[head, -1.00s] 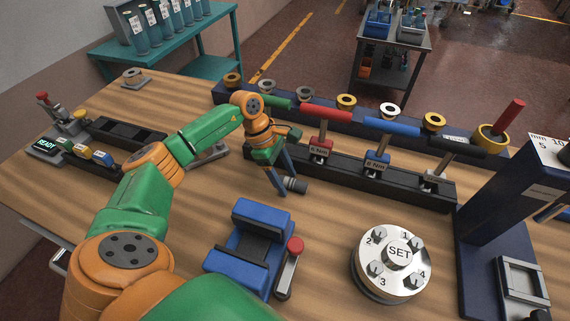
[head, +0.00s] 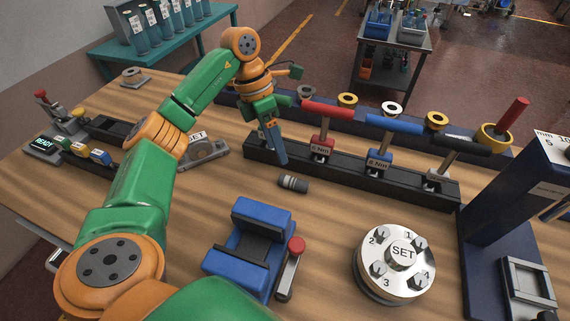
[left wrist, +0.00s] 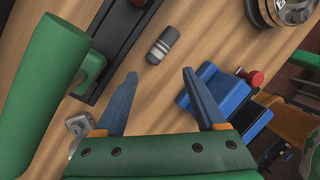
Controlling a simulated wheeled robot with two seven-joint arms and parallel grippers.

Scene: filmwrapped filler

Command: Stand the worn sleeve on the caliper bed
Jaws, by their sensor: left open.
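A small dark grey cylinder with lighter bands (head: 293,184), apparently the worn sleeve, lies on its side on the wooden table. It also shows in the left wrist view (left wrist: 162,46), ahead of the fingertips. My left gripper (head: 279,155) is above the table behind the sleeve, fingers pointing down. In the left wrist view its two blue fingers (left wrist: 159,75) are apart with nothing between them. A dark blue stand with a mm scale (head: 487,225), perhaps the caliper, is at the right, with a grey square frame (head: 526,283) at its foot. My right gripper is not seen.
A black rack (head: 345,172) with coloured-handled torque tools runs behind the sleeve. A blue vise (head: 240,262) and a round SET plate (head: 396,262) with bolts stand in front. Bare table lies between the sleeve and the plate.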

